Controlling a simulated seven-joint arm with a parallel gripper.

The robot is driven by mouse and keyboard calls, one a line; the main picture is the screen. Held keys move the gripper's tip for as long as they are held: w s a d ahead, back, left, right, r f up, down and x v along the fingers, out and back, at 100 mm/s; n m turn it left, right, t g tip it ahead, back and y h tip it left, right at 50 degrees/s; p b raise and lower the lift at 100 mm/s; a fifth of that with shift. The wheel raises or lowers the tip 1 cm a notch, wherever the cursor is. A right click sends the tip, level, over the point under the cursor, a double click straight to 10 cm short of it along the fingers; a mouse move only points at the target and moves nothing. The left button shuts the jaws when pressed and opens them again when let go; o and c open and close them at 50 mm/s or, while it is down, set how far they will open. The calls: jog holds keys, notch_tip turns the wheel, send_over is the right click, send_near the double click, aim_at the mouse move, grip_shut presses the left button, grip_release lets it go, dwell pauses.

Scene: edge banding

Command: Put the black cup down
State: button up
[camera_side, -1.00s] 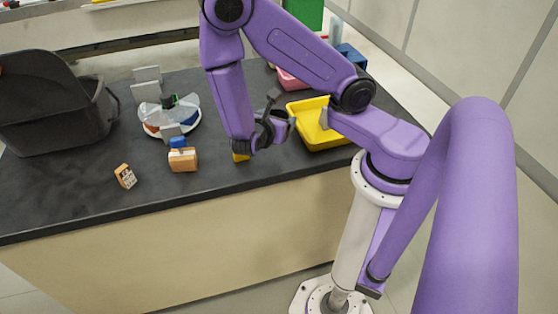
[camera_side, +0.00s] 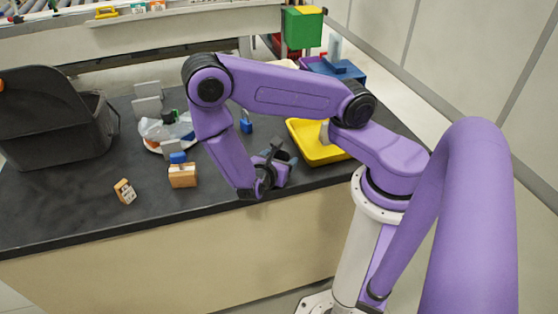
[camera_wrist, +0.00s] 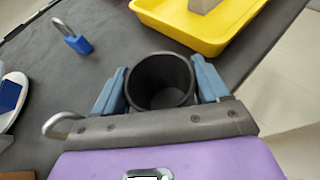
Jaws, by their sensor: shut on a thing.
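The black cup (camera_wrist: 160,80) is upright in the wrist view, its open mouth facing the camera, and looks empty inside. My gripper (camera_wrist: 162,88) has its two blue fingers closed on either side of the cup. In the side view my gripper (camera_side: 277,163) is over the front part of the dark worktop (camera_side: 90,205), left of the yellow tray. The cup is hard to make out there among the dark gripper parts. I cannot tell whether its base touches the worktop.
A yellow tray (camera_side: 313,152) holding a grey piece is close to the right. A wooden block (camera_side: 182,176), small box (camera_side: 125,191), round divided dish (camera_side: 160,135) and black bin (camera_side: 50,120) are left.

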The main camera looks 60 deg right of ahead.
jog(key=shift+f, duration=0.25)
jog(key=o, duration=1.1)
jog(key=shift+c, duration=0.2)
jog(key=shift+a+r, duration=0.1)
jog(key=shift+r, duration=0.05)
jog(key=v, duration=1.2)
jog(key=s+r+m+g+y, duration=0.1)
jog(key=s+r+m+y, duration=0.5)
jog(key=s+r+y, duration=0.5)
notch_tip(320, 180, up, 3)
jog(key=y, duration=0.2)
jog(key=shift+s+a+r+g+y, duration=0.15)
jog(key=shift+s+a+g+y, duration=0.05)
jog(key=shift+s+g+y, duration=0.1)
